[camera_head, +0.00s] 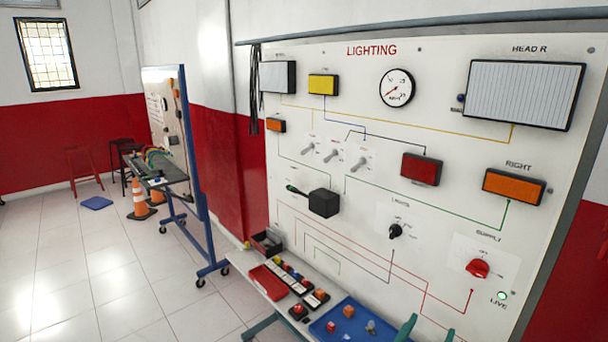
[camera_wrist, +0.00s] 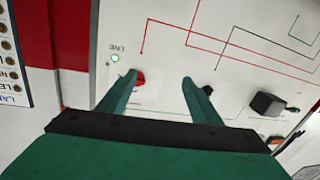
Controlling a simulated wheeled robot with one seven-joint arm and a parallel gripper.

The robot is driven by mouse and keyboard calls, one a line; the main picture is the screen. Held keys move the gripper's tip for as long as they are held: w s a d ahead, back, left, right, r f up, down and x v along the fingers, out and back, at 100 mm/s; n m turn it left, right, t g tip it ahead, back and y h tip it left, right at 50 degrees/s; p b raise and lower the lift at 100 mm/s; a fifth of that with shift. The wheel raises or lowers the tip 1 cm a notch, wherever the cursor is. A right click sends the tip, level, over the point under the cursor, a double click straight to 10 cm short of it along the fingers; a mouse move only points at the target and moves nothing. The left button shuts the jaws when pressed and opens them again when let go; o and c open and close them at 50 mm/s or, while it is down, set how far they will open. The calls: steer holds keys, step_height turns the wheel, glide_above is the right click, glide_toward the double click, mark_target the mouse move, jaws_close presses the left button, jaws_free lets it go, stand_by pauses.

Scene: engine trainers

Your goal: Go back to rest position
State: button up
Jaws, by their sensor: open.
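My gripper (camera_head: 428,328) shows at the bottom edge of the head view as two teal fingertips, apart from each other. In the wrist view my gripper (camera_wrist: 162,81) is open and nothing is between its fingers. It faces the white lighting board (camera_head: 370,270), apart from it as far as I can tell. The red supply knob (camera_head: 477,268) is on the board's lower right; in the wrist view the knob (camera_wrist: 140,79) is partly behind the left fingertip. The live lamp (camera_head: 502,296) glows green. The rest of my arm is hidden in the head view.
Below the board a bench (camera_head: 240,262) holds a blue tray (camera_head: 328,332) with small parts, a red box (camera_head: 268,282) and a dark bin (camera_head: 267,242).

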steer(key=s+a+f+n+t+y, duration=0.2)
steer(key=s+a+f+n+y, duration=0.45)
steer(key=s+a+f, duration=1.05)
steer(key=s+a+y, duration=0.2)
steer(key=s+a, duration=0.4)
steer(key=s, duration=0.5)
steer(key=s+a+y, duration=0.3)
steer(key=s+a, duration=0.3)
steer(key=s, duration=0.5)
steer(key=shift+s+a, duration=0.15)
steer(key=shift+a, duration=0.15)
